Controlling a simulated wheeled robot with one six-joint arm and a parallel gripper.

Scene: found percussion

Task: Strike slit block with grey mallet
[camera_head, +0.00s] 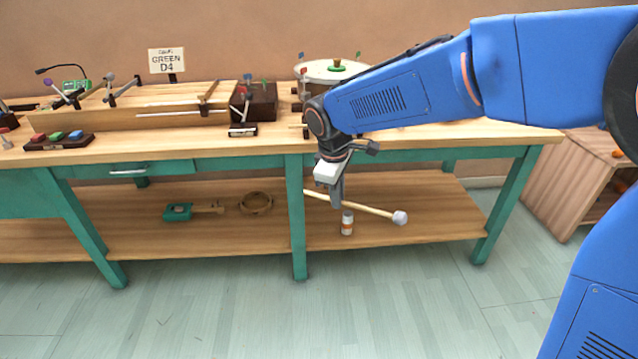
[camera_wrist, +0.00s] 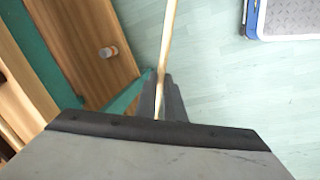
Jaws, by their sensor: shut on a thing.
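My gripper (camera_head: 337,200) is shut on the wooden stick of the grey mallet (camera_head: 372,209), in front of the bench and below its top. The mallet's pale grey round head (camera_head: 400,217) points right and slightly down. In the wrist view the stick (camera_wrist: 168,40) runs up from between the fingers (camera_wrist: 164,90) and out of the frame, so the head is not seen there. A dark brown block (camera_head: 262,102) stands on the bench top, left of my arm; it may be the slit block, but I cannot make out a slit. My gripper is well apart from it.
The bench top (camera_head: 510,132) also holds a long wooden instrument (camera_head: 150,115), a drum (camera_head: 325,72) partly behind my arm, and a sign (camera_head: 166,60). A small bottle (camera_head: 347,229), a ring (camera_head: 256,203) and a green tool (camera_head: 178,212) lie lower, on the shelf. The floor in front is clear.

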